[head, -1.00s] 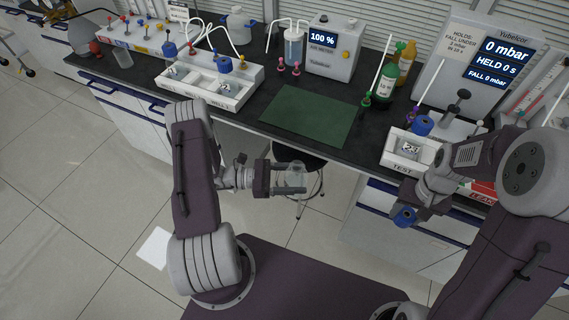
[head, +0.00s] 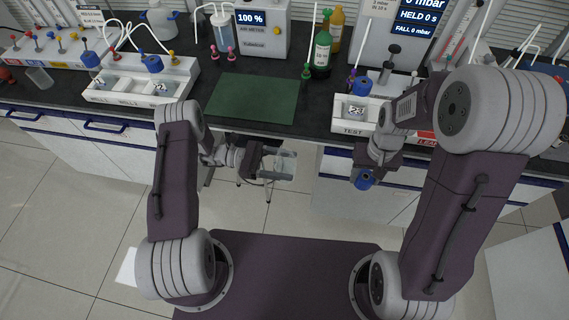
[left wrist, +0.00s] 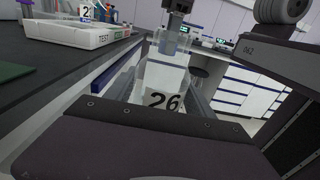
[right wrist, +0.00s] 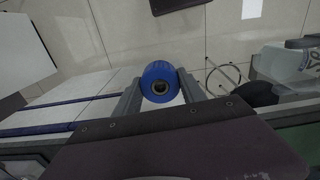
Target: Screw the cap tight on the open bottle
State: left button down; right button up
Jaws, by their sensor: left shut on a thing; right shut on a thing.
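My left gripper (head: 268,164) is shut on a clear, uncapped bottle (head: 285,166) and holds it in the air in front of the bench. In the left wrist view the bottle (left wrist: 166,75) looks upright, with a label reading 26. My right gripper (head: 367,170) is shut on a blue cap (head: 364,181), to the right of the bottle and apart from it. In the right wrist view the cap (right wrist: 161,82) sits between the fingertips, a dark round opening in its middle facing the camera.
The bench holds a green mat (head: 252,98), a white TEST stand (head: 352,127) with a blue-capped bottle, a white wells tray (head: 125,99), a green bottle (head: 321,52) and a meter box (head: 262,35). A stool partly shows below the bench edge. Floor between bench and base looks clear.

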notch_tip(320, 180, up, 4)
jog(key=w+a, duration=0.2)
jog(key=w, duration=0.1)
notch_tip(320, 180, up, 8)
jog(key=n, duration=0.6)
send_over(285, 153)
jog(key=shift+w+d+r, duration=0.15)
jog(key=shift+w+r, duration=0.05)
jog(key=shift+w, duration=0.05)
jog(key=shift+s+a, duration=0.2)
jog(key=shift+f, duration=2)
